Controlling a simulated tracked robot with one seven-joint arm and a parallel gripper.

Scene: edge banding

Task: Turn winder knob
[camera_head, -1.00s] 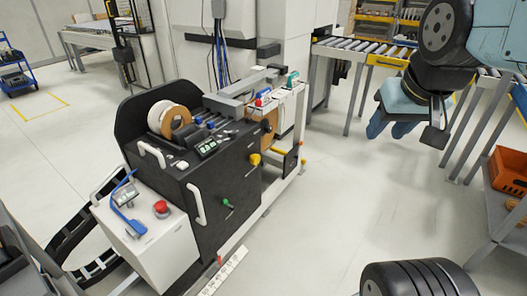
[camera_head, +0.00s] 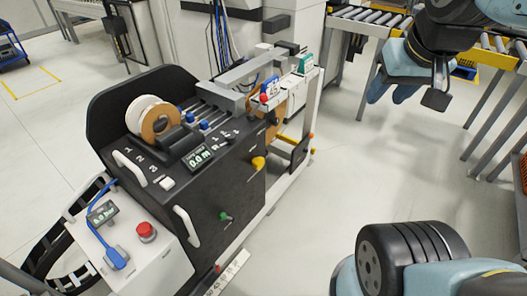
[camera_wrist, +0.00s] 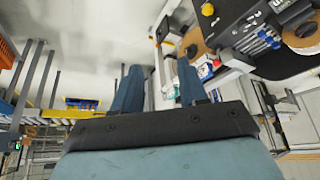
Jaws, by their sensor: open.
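The black winding machine (camera_head: 150,200) stands on the left in the head view, with a reel (camera_head: 152,117) on top. A yellow knob (camera_head: 258,163) sticks out of its side, and a green knob (camera_head: 224,216) sits lower on the same side. I cannot tell which one is the winder knob. The yellow knob also shows at the top of the wrist view (camera_wrist: 208,9). My gripper (camera_head: 391,90) hangs to the right of the machine, well apart from both knobs. Its two blue fingers are spread and empty in the wrist view (camera_wrist: 158,92).
A white control box (camera_head: 140,255) with a red button (camera_head: 146,231) stands at the machine's near end. A roller conveyor (camera_head: 365,22) runs along the back. An orange crate (camera_head: 523,172) is at the right edge. The floor between machine and right rack is clear.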

